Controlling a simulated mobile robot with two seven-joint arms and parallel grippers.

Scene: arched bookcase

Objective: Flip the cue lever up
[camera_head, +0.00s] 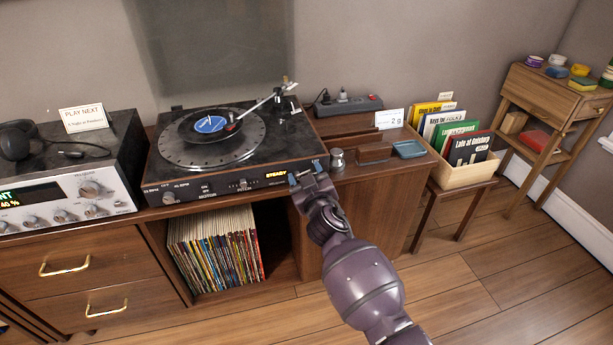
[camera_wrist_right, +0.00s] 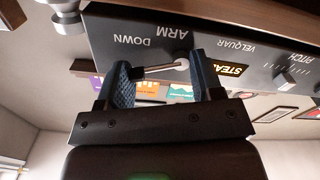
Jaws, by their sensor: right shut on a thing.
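The turntable (camera_head: 235,170) stands on the wooden cabinet, a record with a blue label (camera_head: 210,124) on its platter. The cue lever (camera_wrist_right: 158,69) is a thin pale bar on the turntable's front panel. In the right wrist view it runs from a round pivot toward the side marked DOWN. My right gripper (camera_head: 308,179) is at the front right corner of the turntable. In the head view the gripper hides the lever. My left gripper is not in view.
The tonearm (camera_head: 258,107) lies over the record above my gripper. A silver receiver (camera_head: 75,190) is at the left. The floor in front is clear.

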